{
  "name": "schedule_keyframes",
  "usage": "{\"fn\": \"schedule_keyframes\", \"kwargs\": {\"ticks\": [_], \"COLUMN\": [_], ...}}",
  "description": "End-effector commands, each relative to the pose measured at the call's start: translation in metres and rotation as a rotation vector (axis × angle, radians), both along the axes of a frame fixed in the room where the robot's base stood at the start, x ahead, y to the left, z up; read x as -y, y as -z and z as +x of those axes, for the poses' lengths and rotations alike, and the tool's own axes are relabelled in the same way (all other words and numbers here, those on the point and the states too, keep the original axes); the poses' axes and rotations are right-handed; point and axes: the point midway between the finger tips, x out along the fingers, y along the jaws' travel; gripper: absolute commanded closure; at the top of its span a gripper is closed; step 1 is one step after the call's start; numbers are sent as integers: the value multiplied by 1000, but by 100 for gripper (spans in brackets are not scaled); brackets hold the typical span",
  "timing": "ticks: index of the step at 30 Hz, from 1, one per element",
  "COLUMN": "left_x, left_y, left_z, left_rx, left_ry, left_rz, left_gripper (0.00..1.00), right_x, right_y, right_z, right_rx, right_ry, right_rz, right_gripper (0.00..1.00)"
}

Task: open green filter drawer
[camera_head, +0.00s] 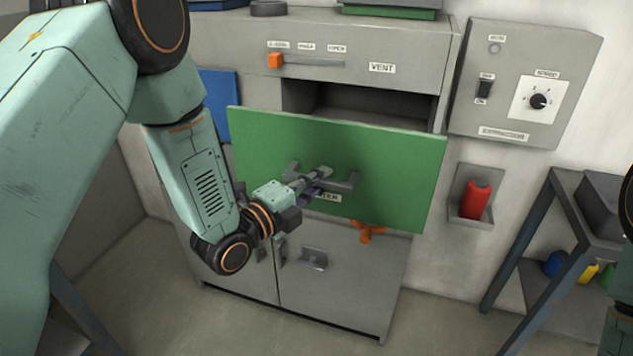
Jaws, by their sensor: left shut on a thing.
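The green filter drawer (390,170) is the large green front panel in the middle of the grey cabinet. It stands out from the cabinet, and a dark opening (375,105) shows above and behind its top edge. Its grey bar handle (335,183) is on the front, with a label partly hidden below it. My left gripper (312,182) is at the handle and shut on it. My right gripper is not in view; only a bit of an arm shows at the right edge.
Above is a grey panel with an orange slider (275,60) and a VENT label. An orange knob (367,232) sits below the green panel, above lower cabinet doors (345,285). A control box (525,85), red object (475,200) in a wall holder and metal shelf (550,290) stand right.

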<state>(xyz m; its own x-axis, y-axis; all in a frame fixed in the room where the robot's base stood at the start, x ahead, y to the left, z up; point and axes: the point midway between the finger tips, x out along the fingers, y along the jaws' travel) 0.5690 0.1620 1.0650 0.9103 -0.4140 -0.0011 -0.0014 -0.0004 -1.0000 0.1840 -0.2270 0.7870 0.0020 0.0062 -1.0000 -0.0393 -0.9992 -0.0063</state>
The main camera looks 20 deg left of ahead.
Motion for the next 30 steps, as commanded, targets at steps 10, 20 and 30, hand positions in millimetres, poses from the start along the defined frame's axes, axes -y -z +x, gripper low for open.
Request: {"fn": "schedule_keyframes", "kwargs": {"ticks": [10,20,30], "left_x": [0,-1,-19], "left_y": [-1,-1,-1], "left_z": [0,-3,-40], "left_rx": [3,3,1], "left_ry": [1,0,-6], "left_rz": [0,-1,-6], "left_gripper": [65,62,62], "right_x": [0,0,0], "right_y": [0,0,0], "right_z": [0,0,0], "right_rx": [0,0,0], "right_ry": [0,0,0], "right_rz": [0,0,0], "right_gripper": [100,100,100]}}
